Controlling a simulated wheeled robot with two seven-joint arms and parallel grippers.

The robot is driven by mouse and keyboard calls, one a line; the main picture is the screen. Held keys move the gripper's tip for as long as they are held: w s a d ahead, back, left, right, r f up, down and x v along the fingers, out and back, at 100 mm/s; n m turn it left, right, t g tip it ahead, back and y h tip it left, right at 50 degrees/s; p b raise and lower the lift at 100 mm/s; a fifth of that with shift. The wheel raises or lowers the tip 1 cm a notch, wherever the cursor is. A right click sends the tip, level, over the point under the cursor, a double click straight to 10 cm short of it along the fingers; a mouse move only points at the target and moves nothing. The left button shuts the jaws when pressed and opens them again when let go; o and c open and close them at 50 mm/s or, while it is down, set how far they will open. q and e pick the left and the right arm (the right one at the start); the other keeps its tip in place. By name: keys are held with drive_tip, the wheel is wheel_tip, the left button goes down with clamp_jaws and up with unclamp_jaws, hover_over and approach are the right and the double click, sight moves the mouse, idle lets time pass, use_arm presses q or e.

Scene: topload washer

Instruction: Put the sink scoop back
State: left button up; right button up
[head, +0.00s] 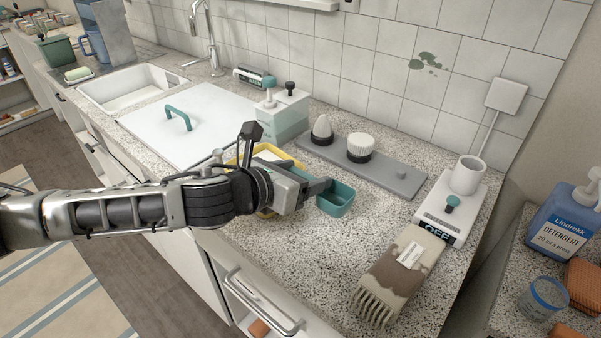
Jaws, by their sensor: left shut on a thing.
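The sink scoop (336,200) is a small teal, open-topped scoop just beyond my left gripper's tip, over the speckled counter. My left gripper (309,190) is shut on it at its dark handle end. I cannot tell whether the scoop touches the counter. A long grey holder board (384,175) lies behind it along the wall, with a white brush and a pale egg-shaped piece at its left and a small peg on its bare right part. My right gripper is not in view.
A yellow-rimmed tray (241,155) is partly hidden behind my left gripper. A white device with a cup (451,205) and a fringed cloth (401,274) are to the right. A teal-and-white box (283,118) stands behind. The counter front middle (310,255) is clear.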

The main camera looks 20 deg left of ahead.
use_arm(q)
drive_tip(key=shift+f, duration=0.5)
drive_tip(key=o, duration=1)
drive_tip(key=shift+r, duration=0.1)
